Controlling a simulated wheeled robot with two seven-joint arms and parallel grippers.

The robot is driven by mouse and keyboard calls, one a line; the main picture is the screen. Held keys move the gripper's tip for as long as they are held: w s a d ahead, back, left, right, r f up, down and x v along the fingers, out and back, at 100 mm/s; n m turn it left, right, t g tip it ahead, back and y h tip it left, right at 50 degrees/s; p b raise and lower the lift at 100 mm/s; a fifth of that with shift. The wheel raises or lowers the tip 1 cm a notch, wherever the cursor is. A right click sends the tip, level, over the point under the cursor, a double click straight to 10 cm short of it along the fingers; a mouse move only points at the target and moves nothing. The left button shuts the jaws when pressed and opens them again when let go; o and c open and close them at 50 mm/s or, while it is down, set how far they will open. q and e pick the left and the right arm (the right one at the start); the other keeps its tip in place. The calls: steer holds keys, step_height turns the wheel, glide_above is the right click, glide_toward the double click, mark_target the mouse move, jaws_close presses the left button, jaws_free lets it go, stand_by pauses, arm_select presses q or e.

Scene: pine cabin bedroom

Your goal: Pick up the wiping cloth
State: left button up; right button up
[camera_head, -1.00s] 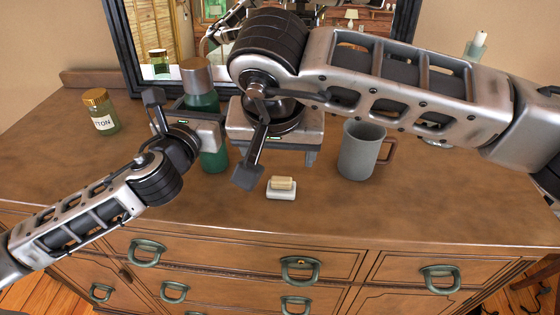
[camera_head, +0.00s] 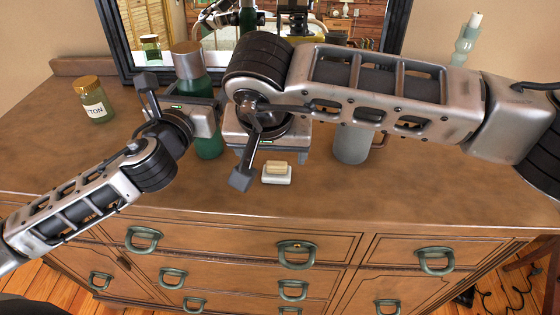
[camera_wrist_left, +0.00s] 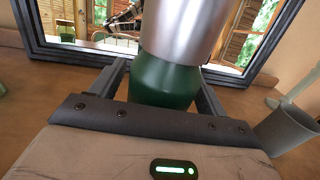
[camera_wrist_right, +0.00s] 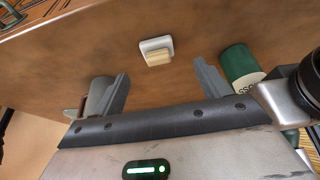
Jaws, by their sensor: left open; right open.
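I cannot make out a wiping cloth in any view. A small white dish with a pale yellow block (camera_head: 277,173) sits near the dresser's front edge; the right wrist view shows it beyond the fingertips (camera_wrist_right: 156,51). My right gripper (camera_head: 271,154) is open and empty above the dresser top, just behind the dish; its fingers show apart in its wrist view (camera_wrist_right: 162,85). My left gripper (camera_head: 208,104) is open, with its fingers on either side of a green bottle with a silver cap (camera_head: 188,60). The bottle fills much of the left wrist view (camera_wrist_left: 165,80).
The wooden dresser top (camera_head: 425,195) is clear at the front right. A grey mug (camera_head: 352,145) stands right of my right gripper, partly under the arm. A dark-framed mirror (camera_head: 118,45) stands behind.

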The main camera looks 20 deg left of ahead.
mark_target(276, 164)
steer(key=x, duration=0.7)
steer(key=shift+w+d+f, duration=0.1)
steer(key=shift+w+f, duration=0.05)
steer(key=shift+w, duration=0.35)
steer(key=shift+c, duration=0.2)
steer(key=c, duration=1)
